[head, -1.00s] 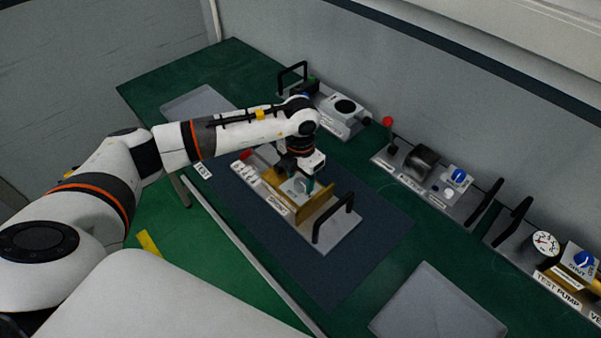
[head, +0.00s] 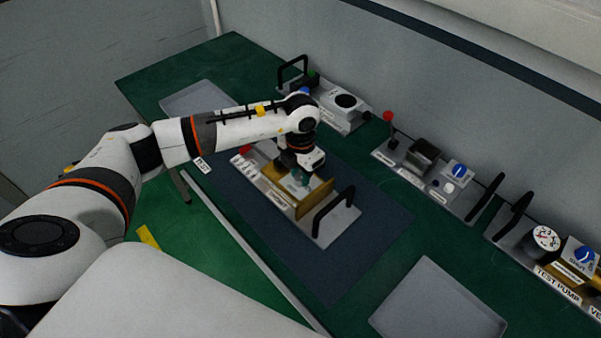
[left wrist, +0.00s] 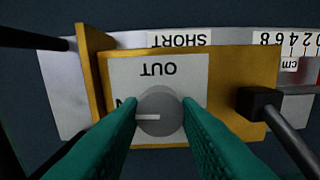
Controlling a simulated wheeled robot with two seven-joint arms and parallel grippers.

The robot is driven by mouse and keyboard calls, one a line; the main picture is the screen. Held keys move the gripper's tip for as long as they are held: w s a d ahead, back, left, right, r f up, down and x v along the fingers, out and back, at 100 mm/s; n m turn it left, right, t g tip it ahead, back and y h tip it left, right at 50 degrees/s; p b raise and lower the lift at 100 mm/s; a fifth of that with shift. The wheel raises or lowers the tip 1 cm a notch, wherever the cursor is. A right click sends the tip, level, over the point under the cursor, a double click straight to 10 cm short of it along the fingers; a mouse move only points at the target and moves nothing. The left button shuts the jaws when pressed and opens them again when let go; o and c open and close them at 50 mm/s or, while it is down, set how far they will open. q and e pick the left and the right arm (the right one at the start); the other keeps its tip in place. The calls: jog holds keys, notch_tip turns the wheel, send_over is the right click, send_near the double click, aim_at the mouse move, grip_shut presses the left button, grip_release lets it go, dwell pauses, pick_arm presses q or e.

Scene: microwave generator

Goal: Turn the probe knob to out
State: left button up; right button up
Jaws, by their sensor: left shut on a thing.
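The probe knob (left wrist: 160,112) is a round grey knob on a white label plate (left wrist: 190,72) in the left wrist view. Its white pointer line points to the left of the picture, towards a mostly hidden label ending in N. The word OUT shows upside down above the knob. My left gripper (left wrist: 160,122) has its teal fingers on both sides of the knob and is shut on it. In the head view my left gripper (head: 300,178) reaches down onto the unit (head: 325,232), partly hiding the knob. My right gripper is not in view.
A black handle (head: 335,208) stands close to the gripper on the unit's near right end. A brass wall (head: 314,200) stands between them. Other panels with knobs and handles line the wall. An empty grey tray (head: 438,305) lies at the lower right.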

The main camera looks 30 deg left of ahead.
pick_arm(q)
jog(key=m+b, duration=0.6)
jog(key=b, duration=0.1)
jog(key=m+b, duration=0.6)
jog(key=b, duration=0.2)
jog(key=shift+f+m, duration=0.2)
jog(key=shift+m, duration=0.2)
jog(key=m+b, duration=0.2)
jog(key=m, duration=0.1)
jog(key=shift+r+b, duration=0.1)
jog(key=shift+b, duration=0.2)
jog(key=shift+r+m+b, duration=0.1)
jog(key=shift+m+b, duration=0.45)
jog(key=shift+m, duration=0.15)
jog(key=o, duration=1)
notch_tip(320, 180, up, 12)
jog(key=shift+r, duration=0.1)
